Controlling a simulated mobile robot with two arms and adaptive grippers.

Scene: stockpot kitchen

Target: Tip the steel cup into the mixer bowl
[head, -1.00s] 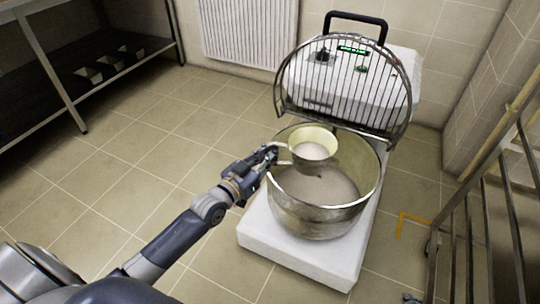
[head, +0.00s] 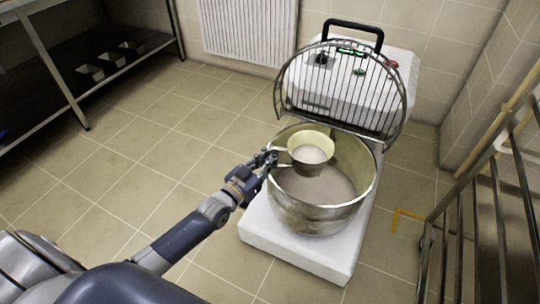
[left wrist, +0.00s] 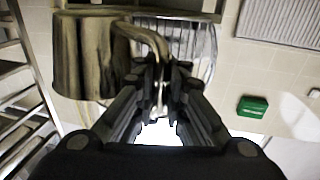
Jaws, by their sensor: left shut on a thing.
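The steel cup (head: 312,148) is over the mixer bowl (head: 310,212) in the head view, close to upright, with pale contents showing inside it. The bowl is a wide steel bowl with a pale grey-brown mass in it. My left gripper (head: 268,158) is at the bowl's left rim, shut on the cup's handle. In the left wrist view the cup (left wrist: 84,58) is at the upper left, and its curved handle runs into the jaws (left wrist: 160,85). The cup hides part of the bowl's far inside. My right gripper is not in view.
The mixer's wire guard (head: 345,85) is raised behind the bowl. The white mixer base (head: 262,243) stands on the tiled floor. A metal rack (head: 490,215) is at the right, and a shelf with small containers (head: 110,60) at the far left. Floor to the left is clear.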

